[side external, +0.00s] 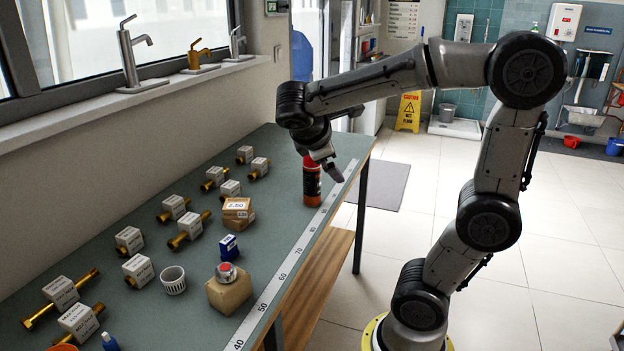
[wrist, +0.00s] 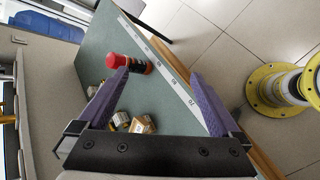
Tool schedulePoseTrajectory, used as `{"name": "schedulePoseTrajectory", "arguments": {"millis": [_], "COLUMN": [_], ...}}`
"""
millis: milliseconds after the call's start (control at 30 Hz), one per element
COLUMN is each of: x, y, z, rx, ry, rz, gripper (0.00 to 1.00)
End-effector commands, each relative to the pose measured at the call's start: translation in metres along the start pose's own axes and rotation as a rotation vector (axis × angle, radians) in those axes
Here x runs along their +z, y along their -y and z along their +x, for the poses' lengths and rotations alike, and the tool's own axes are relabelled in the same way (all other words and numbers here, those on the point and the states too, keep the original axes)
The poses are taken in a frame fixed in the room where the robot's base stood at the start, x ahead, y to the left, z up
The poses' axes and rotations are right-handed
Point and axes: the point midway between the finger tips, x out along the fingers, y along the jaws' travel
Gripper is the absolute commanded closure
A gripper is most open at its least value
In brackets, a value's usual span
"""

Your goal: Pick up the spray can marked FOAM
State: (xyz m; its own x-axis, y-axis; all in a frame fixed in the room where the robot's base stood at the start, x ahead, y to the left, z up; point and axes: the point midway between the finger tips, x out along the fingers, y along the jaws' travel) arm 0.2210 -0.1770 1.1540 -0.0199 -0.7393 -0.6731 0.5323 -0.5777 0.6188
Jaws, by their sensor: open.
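The spray can (side external: 312,184) stands upright on the green bench near its far right end, dark and orange with a red top. Its lettering is too small to read. In the wrist view the can (wrist: 139,67) shows beyond the left fingertip, its red cap toward the left. My gripper (side external: 335,166) is at the can's top in the side view, pointing down and right. In the wrist view my gripper (wrist: 160,75) has its two purple fingers wide apart with nothing held between them. I cannot tell whether a finger touches the can.
The green bench (side external: 270,220) carries several brass fittings with white labels (side external: 190,224) at left. Small cardboard boxes (side external: 237,208), a blue box (side external: 229,246), a white cup (side external: 173,280) and a brown block with a red-topped jar (side external: 229,290) stand nearer. A ruler strip (side external: 290,256) lines the right edge.

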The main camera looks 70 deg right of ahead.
Motion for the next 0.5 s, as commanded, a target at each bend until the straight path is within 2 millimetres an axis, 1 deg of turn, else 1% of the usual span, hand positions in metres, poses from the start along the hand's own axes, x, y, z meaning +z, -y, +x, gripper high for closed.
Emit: {"name": "schedulePoseTrajectory", "arguments": {"millis": [33,100,200,267,333,400,467,500], "x": [-0.007,-0.016,-0.033,-0.046,-0.063,-0.082,-0.099,-0.110], "y": [-0.017,-0.041,-0.071,-0.086,-0.100,-0.109,-0.113,-0.114], "z": [0.010,0.022,0.041,0.053,0.070,0.089,0.107,0.120], "rx": [0.032,0.084,0.150,0.185,0.221,0.253,0.275,0.286], "ry": [0.084,0.192,0.333,0.411,0.495,0.569,0.623,0.653], "rz": [-0.069,-0.161,-0.287,-0.361,-0.447,-0.532,-0.602,-0.646], "gripper": [0.00,0.00,0.00,0.00,0.00,0.00,0.00,0.00]}}
